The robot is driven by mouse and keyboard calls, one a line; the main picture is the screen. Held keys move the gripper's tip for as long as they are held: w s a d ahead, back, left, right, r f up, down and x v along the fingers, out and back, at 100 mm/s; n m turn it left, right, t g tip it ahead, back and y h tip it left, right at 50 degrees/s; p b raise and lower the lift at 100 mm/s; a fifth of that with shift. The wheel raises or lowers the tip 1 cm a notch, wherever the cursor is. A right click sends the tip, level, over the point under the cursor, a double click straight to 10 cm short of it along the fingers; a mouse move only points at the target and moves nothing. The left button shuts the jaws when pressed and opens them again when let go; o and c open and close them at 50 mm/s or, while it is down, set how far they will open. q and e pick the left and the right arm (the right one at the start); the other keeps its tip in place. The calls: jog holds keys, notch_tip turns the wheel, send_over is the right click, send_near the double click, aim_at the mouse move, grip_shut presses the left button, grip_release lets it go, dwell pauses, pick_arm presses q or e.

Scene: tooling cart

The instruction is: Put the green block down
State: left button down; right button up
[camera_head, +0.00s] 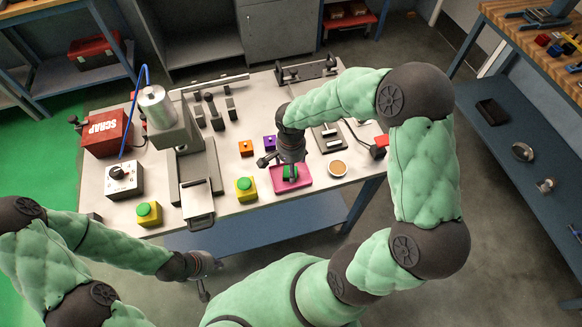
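The green block (287,171) is at the pink tray (305,182) on the front right part of the cart top. My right gripper (284,173) points down over the tray at the block and partly hides it. I cannot tell whether its fingers are closed on the block, or whether the block rests on the tray floor. My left gripper (212,280) is in front of the cart's near edge, low and away from the tray. Its fingers look spread, with nothing between them.
An orange block (246,148) and a purple block (269,143) lie behind the tray. A round dish (337,168) stands right of it.

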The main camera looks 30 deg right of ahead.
pick_arm(q)
jog(key=shift+r+p, duration=0.75)
jog(key=shift+r, duration=0.15)
pick_arm(e)
notch_tip(320, 180, up, 10)
jog(key=shift+f, duration=0.25)
